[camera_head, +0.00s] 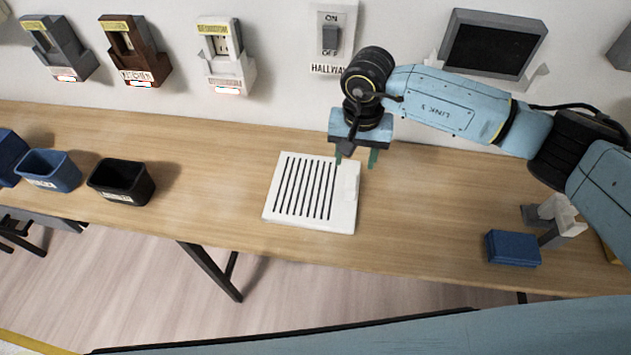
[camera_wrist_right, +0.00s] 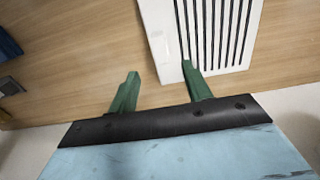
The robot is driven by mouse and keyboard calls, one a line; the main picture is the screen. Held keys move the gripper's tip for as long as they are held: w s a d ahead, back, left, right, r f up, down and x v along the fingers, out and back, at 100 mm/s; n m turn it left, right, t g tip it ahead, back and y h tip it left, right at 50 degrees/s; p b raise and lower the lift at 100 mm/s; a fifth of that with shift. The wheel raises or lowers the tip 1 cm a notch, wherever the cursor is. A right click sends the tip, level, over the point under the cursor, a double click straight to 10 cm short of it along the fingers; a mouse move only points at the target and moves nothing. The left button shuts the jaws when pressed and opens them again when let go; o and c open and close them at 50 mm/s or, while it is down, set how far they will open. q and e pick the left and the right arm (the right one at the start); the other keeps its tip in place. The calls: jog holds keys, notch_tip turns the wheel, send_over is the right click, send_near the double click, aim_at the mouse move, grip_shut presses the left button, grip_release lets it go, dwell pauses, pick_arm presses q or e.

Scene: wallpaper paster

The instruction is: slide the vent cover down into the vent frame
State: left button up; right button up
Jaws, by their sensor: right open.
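The vent cover (camera_head: 312,195) is a flat white panel with dark slots and a plain strip with a raised grip along its right side. It lies on the wooden table. It also shows in the right wrist view (camera_wrist_right: 178,42). A grey frame with a dark inside (camera_head: 494,47), which looks like the vent frame, is on the wall at upper right, with white pieces at its lower corners. My right gripper (camera_head: 356,160) is open and empty above the cover's far right corner. Its green fingers show in the right wrist view (camera_wrist_right: 160,70), one beside the panel's edge. My left gripper is not in view.
The table (camera_head: 220,165) is clear around the cover. Two blue bins and a black bin (camera_head: 122,180) stand at left. A blue block (camera_head: 513,248) and a small white-grey object (camera_head: 562,213) are at right. Several holders and a light switch (camera_head: 331,38) are on the wall.

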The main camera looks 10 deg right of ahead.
aim_at(351, 182)
notch_tip(351, 182, down, 4)
jog(key=shift+s+f, duration=0.1)
jog(key=shift+f, duration=0.2)
notch_tip(351, 182, down, 4)
jog(key=shift+f, duration=0.6)
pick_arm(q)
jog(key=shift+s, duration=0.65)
pick_arm(e)
grip_shut()
